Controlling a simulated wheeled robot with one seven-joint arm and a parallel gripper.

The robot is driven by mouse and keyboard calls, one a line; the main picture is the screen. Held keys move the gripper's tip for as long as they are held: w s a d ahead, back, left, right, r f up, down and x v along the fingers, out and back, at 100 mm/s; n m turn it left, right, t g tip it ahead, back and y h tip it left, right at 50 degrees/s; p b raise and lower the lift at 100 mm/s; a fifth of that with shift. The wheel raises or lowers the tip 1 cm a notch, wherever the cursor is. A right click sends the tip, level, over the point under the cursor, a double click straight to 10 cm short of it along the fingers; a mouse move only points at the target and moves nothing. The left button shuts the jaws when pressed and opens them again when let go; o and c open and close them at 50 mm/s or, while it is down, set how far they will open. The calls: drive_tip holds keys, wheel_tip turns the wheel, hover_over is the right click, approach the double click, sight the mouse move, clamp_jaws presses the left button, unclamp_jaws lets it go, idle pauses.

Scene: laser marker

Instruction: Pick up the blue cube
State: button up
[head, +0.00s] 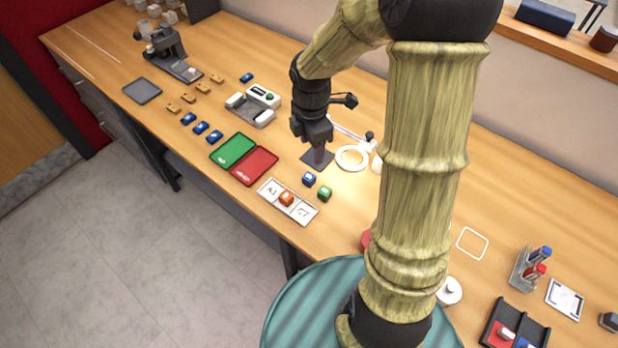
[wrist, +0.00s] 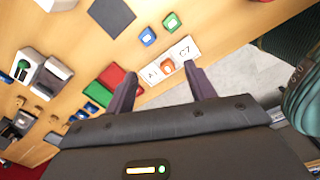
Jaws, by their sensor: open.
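The blue cube (head: 309,179) stands on the wooden bench, beside a green cube (head: 325,193) and behind the white plate. In the wrist view the blue cube (wrist: 147,37) lies beyond my fingertips, with the green cube (wrist: 171,21) to its upper right. My gripper (head: 318,154) is above the bench near a dark square pad, a little behind the blue cube. In the wrist view its two fingers (wrist: 160,74) are spread with nothing held between them.
A white plate (head: 301,212) with an orange cube (head: 286,198) lies at the bench's front edge. Green (head: 233,150) and red (head: 255,166) trays are left of it. A white ring (head: 352,157) is right of my gripper. Several other blue pieces (head: 200,127) lie farther left.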

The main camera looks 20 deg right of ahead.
drive_tip(key=w+n, duration=0.1)
drive_tip(key=n, duration=0.1)
drive_tip(key=w+n, duration=0.2)
drive_tip(key=n, duration=0.1)
drive_tip(key=shift+d+f, duration=0.1)
drive_tip(key=shift+d, duration=0.1)
drive_tip(key=shift+f, duration=0.15)
hover_over(309, 176)
drive_tip(key=f, duration=1.2)
drive_tip(key=shift+s, duration=0.3)
drive_tip(key=shift+w+f+p, duration=0.15)
drive_tip(key=shift+f+p, duration=0.15)
drive_tip(key=shift+f, duration=1)
drive_tip(key=shift+w+f+p, duration=0.15)
drive_tip(key=shift+f+p, duration=0.1)
drive_tip(key=shift+f, duration=1.05)
